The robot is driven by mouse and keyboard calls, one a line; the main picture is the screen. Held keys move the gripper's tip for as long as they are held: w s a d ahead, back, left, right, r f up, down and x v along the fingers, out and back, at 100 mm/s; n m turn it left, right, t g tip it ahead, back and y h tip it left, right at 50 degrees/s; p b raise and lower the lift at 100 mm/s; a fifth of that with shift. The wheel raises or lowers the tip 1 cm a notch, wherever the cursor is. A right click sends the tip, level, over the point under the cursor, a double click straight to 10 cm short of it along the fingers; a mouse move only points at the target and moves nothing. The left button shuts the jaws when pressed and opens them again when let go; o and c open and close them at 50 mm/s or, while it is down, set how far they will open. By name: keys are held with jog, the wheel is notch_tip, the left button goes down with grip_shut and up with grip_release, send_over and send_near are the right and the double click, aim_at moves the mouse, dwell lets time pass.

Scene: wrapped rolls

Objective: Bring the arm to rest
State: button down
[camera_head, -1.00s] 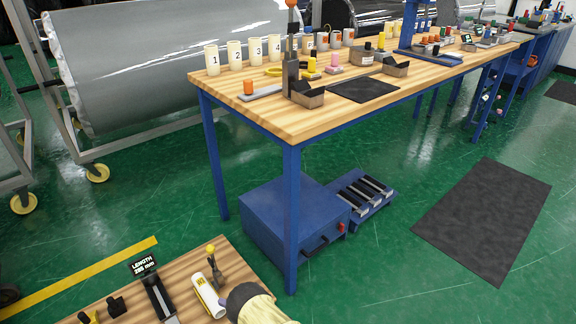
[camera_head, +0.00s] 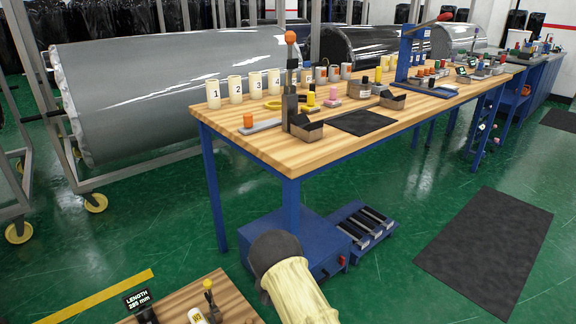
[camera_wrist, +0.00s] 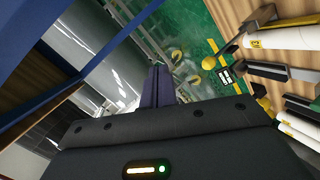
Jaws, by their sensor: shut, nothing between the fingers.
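My gripper (camera_wrist: 161,84) shows in the wrist view as two dark fingers pressed together, with nothing between them. It hangs free in the air, apart from the furniture. In the head view my arm shows at the bottom centre as a cream sleeve with a dark rounded end, in front of the blue cabinet under the workbench. The fingers cannot be made out in the head view.
The wooden workbench (camera_head: 330,149) on blue legs carries numbered cups and small tools. A blue cabinet (camera_head: 290,232) stands under it. A lower wooden table (camera_head: 232,301) at the bottom left holds a white roll (camera_head: 196,316). Open green floor lies right, around a dark mat (camera_head: 487,248).

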jog(key=s+d+r+m+g+h, duration=0.25)
jog(key=d+r+m, duration=0.25)
jog(key=d+r, duration=0.25)
jog(key=s+d+r+m+g+h, duration=0.1)
jog(key=s+d+r+m+h, duration=0.25)
jog(key=d+r+m, duration=0.4)
jog(key=s+d+r+m+g+h, duration=0.1)
jog(key=s+d+r+m+g, duration=0.15)
jog(key=s, duration=0.55)
jog(key=s+d+r+m+g, duration=0.15)
jog(key=s+d, duration=0.25)
jog(key=s, duration=0.4)
jog(key=s+d+r+m+g+h, duration=0.1)
jog(key=s+d+r+m, duration=0.2)
jog(key=s, duration=0.5)
notch_tip(320, 180, up, 37)
jog(key=p, duration=3.7)
jog(key=shift+s+r, duration=0.2)
jog(key=shift+s, duration=0.05)
jog(key=shift+g, duration=0.25)
